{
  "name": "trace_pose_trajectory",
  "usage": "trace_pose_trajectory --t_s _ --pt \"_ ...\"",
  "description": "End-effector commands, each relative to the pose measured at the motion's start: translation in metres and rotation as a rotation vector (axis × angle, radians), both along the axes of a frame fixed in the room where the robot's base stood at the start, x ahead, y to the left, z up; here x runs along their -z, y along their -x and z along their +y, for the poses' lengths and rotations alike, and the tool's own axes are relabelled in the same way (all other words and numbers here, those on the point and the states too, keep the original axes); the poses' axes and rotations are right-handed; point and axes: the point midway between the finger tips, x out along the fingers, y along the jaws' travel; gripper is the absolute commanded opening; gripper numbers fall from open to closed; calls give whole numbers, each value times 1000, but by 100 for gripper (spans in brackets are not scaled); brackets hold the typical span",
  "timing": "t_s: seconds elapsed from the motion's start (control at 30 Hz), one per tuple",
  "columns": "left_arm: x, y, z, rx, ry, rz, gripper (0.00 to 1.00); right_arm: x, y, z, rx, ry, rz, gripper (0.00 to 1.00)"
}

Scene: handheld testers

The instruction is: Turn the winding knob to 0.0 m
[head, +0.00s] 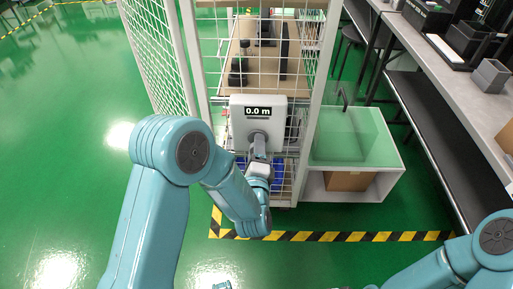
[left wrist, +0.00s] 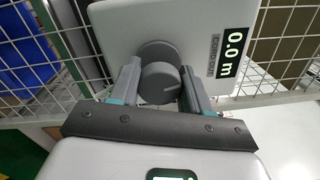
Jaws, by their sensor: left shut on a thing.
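A pale grey box with a display (head: 258,111) reading "0.0 m" is fixed on the white mesh fence. In the left wrist view the same display (left wrist: 235,52) also reads "0.0 m", tilted in the picture. My left gripper (left wrist: 160,88) is shut on the knob, one finger on each side. In the head view my left gripper (head: 259,150) reaches the lower part of the box and hides most of the knob.
The white mesh fence (head: 186,60) surrounds a bench with dark parts behind the box. A white cabinet (head: 385,178) with a greenish top and a cardboard box (head: 347,181) stands right of it. A grey workbench (head: 460,100) runs along the right. The green floor at left is clear.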

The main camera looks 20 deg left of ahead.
Motion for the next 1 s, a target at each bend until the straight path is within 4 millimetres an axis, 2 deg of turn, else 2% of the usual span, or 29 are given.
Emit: trace_pose_trajectory --t_s 0.4,0.97,1.0 --pt "-1 0 1 -3 -170 49 17 -2 1 1 -3 0 1 43" --pt "-1 0 1 -4 -194 56 17 -2 1 1 -3 0 1 43" --pt "-1 0 1 -4 -193 56 60 -2 1 1 -3 0 1 43"
